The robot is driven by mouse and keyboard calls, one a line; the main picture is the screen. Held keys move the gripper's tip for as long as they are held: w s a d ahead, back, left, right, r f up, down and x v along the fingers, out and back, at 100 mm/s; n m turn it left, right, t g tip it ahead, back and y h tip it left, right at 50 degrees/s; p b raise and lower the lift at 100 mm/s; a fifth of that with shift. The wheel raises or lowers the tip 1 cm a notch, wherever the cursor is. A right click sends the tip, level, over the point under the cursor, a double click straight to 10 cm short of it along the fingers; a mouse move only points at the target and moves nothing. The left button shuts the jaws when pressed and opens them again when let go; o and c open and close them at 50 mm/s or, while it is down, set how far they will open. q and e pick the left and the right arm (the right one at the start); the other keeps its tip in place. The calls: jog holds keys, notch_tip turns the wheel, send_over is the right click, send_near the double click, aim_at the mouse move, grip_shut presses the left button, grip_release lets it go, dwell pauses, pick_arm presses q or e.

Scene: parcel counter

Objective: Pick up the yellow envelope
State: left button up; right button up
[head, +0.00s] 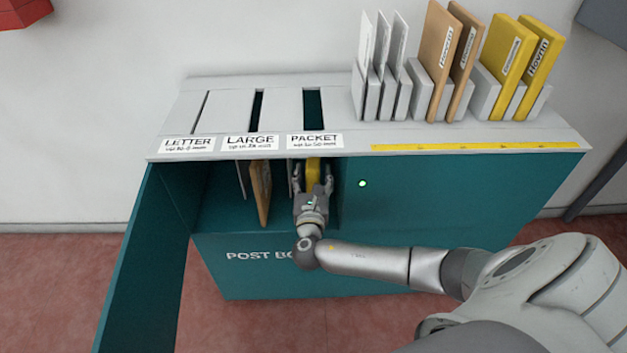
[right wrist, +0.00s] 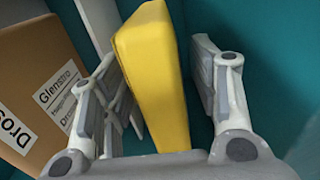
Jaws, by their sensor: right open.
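A thick yellow envelope (head: 313,168) stands on edge inside the teal post box, in the compartment under the PACKET slot. In the right wrist view the yellow envelope (right wrist: 152,75) rises between my fingers, tilted a little. My right gripper (head: 312,182) is open, reaching in through the box's open front, with one finger on each side of the envelope. In the right wrist view my right gripper (right wrist: 165,90) shows a clear gap on the right of the envelope; the left finger is closer to it. Two more yellow envelopes (head: 509,52) stand in the rack on top. My left gripper is out of view.
A brown envelope (head: 261,190) with a white label leans in the compartment to the left, beside a thin white one (head: 241,178). The open door (head: 140,260) stands at the left. White letters (head: 383,45) and brown envelopes (head: 438,50) stand in the rack above.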

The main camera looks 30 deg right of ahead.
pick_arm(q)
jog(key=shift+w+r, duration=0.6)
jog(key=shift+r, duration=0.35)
pick_arm(e)
jog(key=x, duration=0.4)
jog(key=shift+r, duration=0.2)
jog(key=shift+c, duration=0.4)
grip_shut()
